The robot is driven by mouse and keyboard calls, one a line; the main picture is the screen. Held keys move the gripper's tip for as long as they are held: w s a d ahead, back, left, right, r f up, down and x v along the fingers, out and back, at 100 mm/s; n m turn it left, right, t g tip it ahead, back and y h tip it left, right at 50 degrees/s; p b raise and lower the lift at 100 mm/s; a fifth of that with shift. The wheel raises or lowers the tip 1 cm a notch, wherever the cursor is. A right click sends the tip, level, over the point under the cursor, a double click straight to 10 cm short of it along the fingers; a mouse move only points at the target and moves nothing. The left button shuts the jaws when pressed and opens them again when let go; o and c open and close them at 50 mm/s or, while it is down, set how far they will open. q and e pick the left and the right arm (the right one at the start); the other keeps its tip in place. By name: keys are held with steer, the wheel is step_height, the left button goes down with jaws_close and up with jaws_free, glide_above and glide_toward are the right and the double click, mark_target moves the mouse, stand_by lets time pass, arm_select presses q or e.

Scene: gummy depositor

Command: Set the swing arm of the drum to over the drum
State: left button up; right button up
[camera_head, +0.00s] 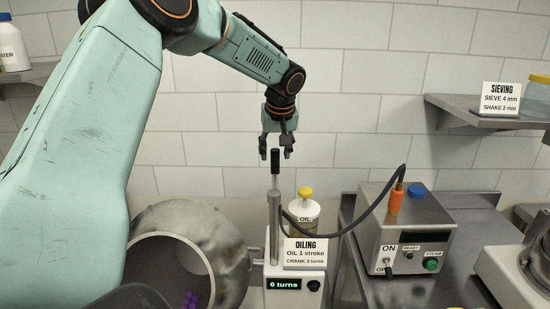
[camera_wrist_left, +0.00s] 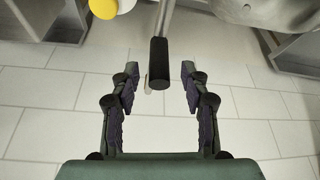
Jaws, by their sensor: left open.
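The drum (camera_head: 232,235) is a grey metal vessel at the lower left of the head view, its round mouth facing front with purple pieces inside. A swing arm (camera_head: 274,222) stands as an upright metal rod beside the drum's right side, topped by a black grip (camera_head: 275,162). My left gripper (camera_head: 276,152) points down over the grip, open. In the left wrist view the black grip (camera_wrist_left: 158,64) lies between the two open fingers (camera_wrist_left: 160,88), with a gap on each side. My right gripper is not in view.
An oil bottle (camera_head: 302,213) and an oiling sign (camera_head: 304,252) stand close right of the rod, above a counter reading "0 turns" (camera_head: 284,284). A steam box (camera_head: 405,235) with a black hose (camera_head: 378,222) is further right. The tiled wall is behind.

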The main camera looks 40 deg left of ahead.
mark_target(275, 167)
arm_select(q)
steer(key=x, duration=0.4)
steer(key=shift+w+p, duration=0.1)
steer(key=shift+p, duration=0.2)
steer(key=shift+r, duration=0.15)
steer(key=shift+c, duration=0.4)
jaws_close()
